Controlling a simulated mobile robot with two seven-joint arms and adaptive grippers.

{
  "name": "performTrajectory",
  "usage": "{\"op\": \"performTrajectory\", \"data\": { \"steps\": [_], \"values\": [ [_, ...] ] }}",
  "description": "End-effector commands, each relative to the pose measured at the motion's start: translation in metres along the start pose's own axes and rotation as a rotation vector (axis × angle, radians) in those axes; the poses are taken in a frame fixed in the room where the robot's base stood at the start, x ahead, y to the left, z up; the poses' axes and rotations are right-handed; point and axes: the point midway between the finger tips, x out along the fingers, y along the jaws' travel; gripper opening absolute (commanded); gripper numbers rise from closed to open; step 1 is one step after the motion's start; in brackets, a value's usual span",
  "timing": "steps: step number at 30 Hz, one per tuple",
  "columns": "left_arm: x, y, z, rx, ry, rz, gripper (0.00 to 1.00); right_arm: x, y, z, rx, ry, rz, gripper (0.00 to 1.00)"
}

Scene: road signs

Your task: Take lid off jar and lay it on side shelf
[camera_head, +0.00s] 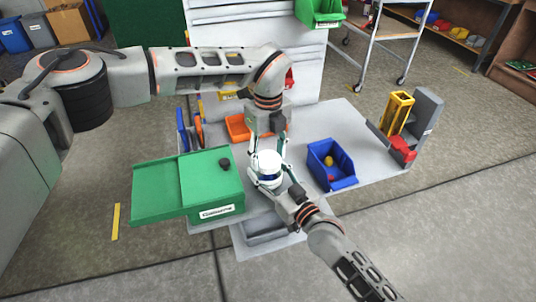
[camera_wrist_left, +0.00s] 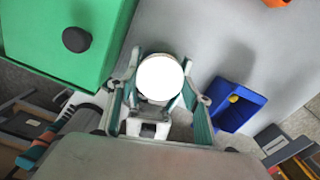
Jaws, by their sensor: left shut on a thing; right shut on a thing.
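A jar with a rounded white lid (camera_head: 265,161) stands at the front middle of the grey table. The dark blue body of the jar (camera_head: 268,178) shows just under the lid. My left gripper (camera_head: 266,157) reaches down from above and is shut on the lid. In the left wrist view the lid (camera_wrist_left: 161,78) is a bright white disc between fingers. My right gripper (camera_head: 271,181) comes from the lower right and is shut on the jar body. The fingers hide much of the jar, and I cannot tell whether lid and body are apart.
A green box (camera_head: 213,180) with a black knob (camera_head: 224,164) and a flat green side shelf (camera_head: 152,197) is left of the jar. The shelf is bare. A blue bin (camera_head: 331,170) is on the right, an orange bin (camera_head: 238,128) behind, a yellow frame (camera_head: 397,112) far right.

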Motion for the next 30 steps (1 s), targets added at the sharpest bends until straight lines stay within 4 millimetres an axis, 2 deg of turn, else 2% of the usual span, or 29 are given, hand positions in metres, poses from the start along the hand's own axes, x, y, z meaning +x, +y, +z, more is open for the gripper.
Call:
{"op": "performTrajectory", "data": {
  "steps": [9,15,17,30],
  "values": [
    [0.0006,0.0000,-0.0004,-0.591,0.002,0.001,0.24,-0.0001,0.0002,0.0006,0.000,-0.001,0.000,0.00],
    [-0.0001,-0.0001,-0.0003,-0.868,0.002,0.000,0.24,-0.0001,0.0002,0.0006,0.000,-0.001,0.000,0.00],
    [-0.0001,-0.0001,-0.0002,-0.913,0.002,0.000,0.24,-0.0001,0.0001,0.0006,0.000,-0.001,0.000,0.00],
    [-0.0002,-0.0001,-0.0001,-0.911,0.002,0.000,0.24,-0.0001,0.0001,0.0006,0.000,-0.001,0.000,0.00]
  ]
}}
